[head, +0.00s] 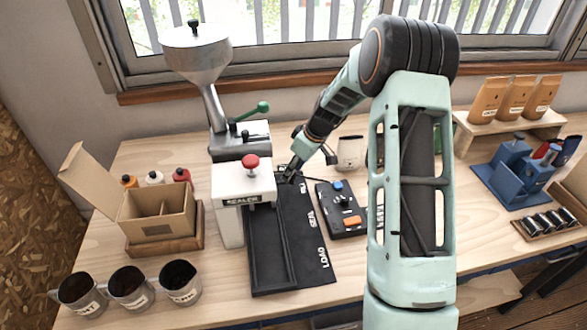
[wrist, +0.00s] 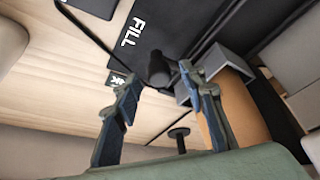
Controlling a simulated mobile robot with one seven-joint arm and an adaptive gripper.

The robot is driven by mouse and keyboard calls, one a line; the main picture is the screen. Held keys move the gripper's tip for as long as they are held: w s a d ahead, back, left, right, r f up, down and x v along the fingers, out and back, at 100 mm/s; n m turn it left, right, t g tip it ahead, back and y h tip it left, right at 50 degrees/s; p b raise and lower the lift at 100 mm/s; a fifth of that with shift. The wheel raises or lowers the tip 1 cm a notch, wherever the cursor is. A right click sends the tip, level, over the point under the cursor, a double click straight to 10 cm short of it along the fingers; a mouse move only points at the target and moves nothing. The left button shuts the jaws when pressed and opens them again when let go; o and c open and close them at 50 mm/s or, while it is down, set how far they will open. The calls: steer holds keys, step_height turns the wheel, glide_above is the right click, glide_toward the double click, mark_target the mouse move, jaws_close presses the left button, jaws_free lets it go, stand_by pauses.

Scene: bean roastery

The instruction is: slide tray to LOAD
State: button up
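The black track (head: 305,262) runs along the table from LOAD at the near end, past SEAL, to FILL at the far end. My gripper (head: 291,174) is low over the FILL end. In the wrist view my gripper (wrist: 155,76) is open, with a dark round knob (wrist: 158,68) between its fingertips and a visible gap on the left finger's side. A grey bracket-like part (wrist: 212,68), probably of the tray, and a brown-orange pouch-like thing (wrist: 243,108) are beside the right finger. The tray is mostly hidden in the head view. The LOAD end looks empty.
The white sealer (head: 240,188) overhangs the track's left side, with the metal hopper (head: 198,58) behind it. A dark button box (head: 343,210) stands right of the track. Mugs (head: 130,287) and an open carton (head: 155,215) are at left.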

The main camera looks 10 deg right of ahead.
jaws_close()
stand_by(0.3)
steer(key=shift+f, duration=0.1)
